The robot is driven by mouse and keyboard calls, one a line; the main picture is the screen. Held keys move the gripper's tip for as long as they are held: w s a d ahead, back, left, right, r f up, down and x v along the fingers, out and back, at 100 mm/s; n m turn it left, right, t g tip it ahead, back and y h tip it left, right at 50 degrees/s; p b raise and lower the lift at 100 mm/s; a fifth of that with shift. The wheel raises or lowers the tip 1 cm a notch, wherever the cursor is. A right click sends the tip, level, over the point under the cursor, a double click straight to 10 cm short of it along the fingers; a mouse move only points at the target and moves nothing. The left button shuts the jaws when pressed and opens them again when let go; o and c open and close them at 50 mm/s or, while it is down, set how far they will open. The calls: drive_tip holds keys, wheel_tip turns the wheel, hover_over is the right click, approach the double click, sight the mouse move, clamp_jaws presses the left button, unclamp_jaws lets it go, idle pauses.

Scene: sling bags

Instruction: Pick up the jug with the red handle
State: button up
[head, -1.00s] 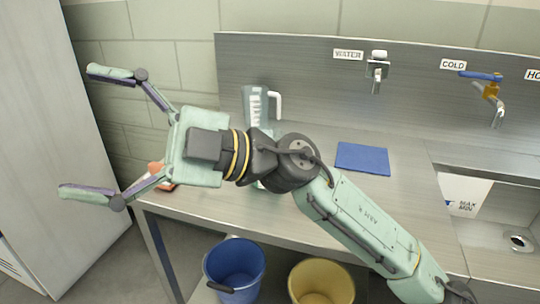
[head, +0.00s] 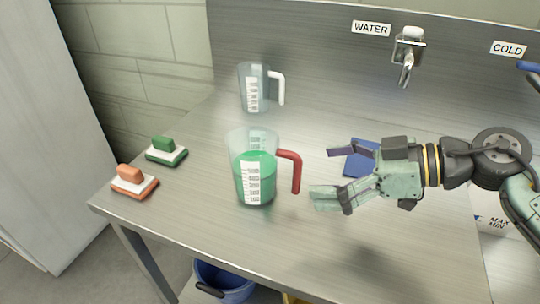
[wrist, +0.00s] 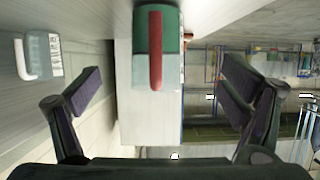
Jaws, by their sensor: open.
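The jug with the red handle (head: 254,178) stands upright on the steel counter, clear-walled with green liquid inside and a white scale on its side. Its red handle (head: 293,170) points right, toward my gripper. My gripper (head: 322,174) is open and empty, just right of the handle and apart from it. In the wrist view the red handle (wrist: 155,50) lies upright between the two spread fingers, ahead of them, with the green jug (wrist: 172,30) behind it.
A clear jug with a white handle (head: 255,88) stands behind. An orange brush (head: 134,181) and a green brush (head: 166,151) lie to the left. A blue cloth (head: 360,160) lies behind my gripper. A blue bucket (head: 222,280) is below the counter.

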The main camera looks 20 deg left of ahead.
sight(275, 175)
drive_tip(key=p+x, duration=0.1)
drive_tip(key=x, duration=0.3)
drive_tip(key=shift+a+r, duration=0.15)
drive_tip(key=shift+a, duration=0.1)
drive_tip(key=shift+a+f, duration=0.3)
drive_tip(key=shift+a, duration=0.3)
drive_tip(key=shift+w+a+p, duration=0.1)
drive_tip(key=shift+a+p, duration=0.25)
drive_tip(key=shift+p, duration=0.15)
drive_tip(key=p+x, duration=0.1)
drive_tip(key=x, duration=0.2)
drive_tip(key=shift+w+a, duration=0.15)
drive_tip(key=shift+a, duration=0.25)
drive_tip(key=shift+a+f+p, duration=0.3)
drive_tip(key=shift+w, duration=0.1)
drive_tip(key=c, duration=1.8)
